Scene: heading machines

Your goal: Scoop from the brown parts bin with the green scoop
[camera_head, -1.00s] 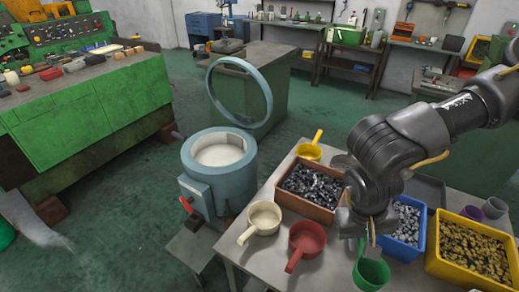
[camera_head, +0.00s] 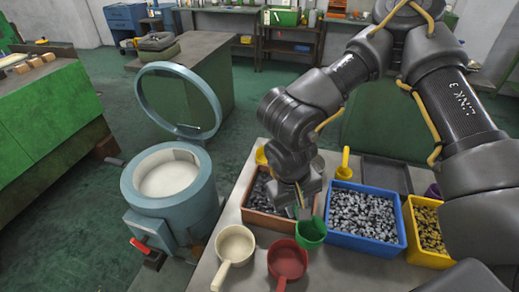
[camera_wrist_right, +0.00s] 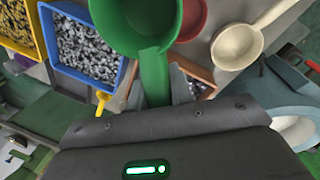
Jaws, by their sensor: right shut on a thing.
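The brown parts bin (camera_head: 264,218), filled with dark metal parts, stands on the table left of the blue bin. My right arm covers part of it in the head view. My right gripper (camera_head: 303,208) is shut on the handle of the green scoop (camera_head: 311,233). The scoop's cup is at the bin's right front corner, near the blue bin. In the right wrist view the green scoop (camera_wrist_right: 146,22) hangs from the fingers by its handle, with the brown bin (camera_wrist_right: 203,78) partly behind it. My left gripper is not in view.
A blue bin (camera_head: 373,243) of grey parts and a yellow bin (camera_head: 424,260) stand to the right. A red scoop (camera_head: 287,260) and a cream scoop (camera_head: 235,244) lie in front. A round blue-grey machine (camera_head: 170,190) with a raised ring lid is left of the table.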

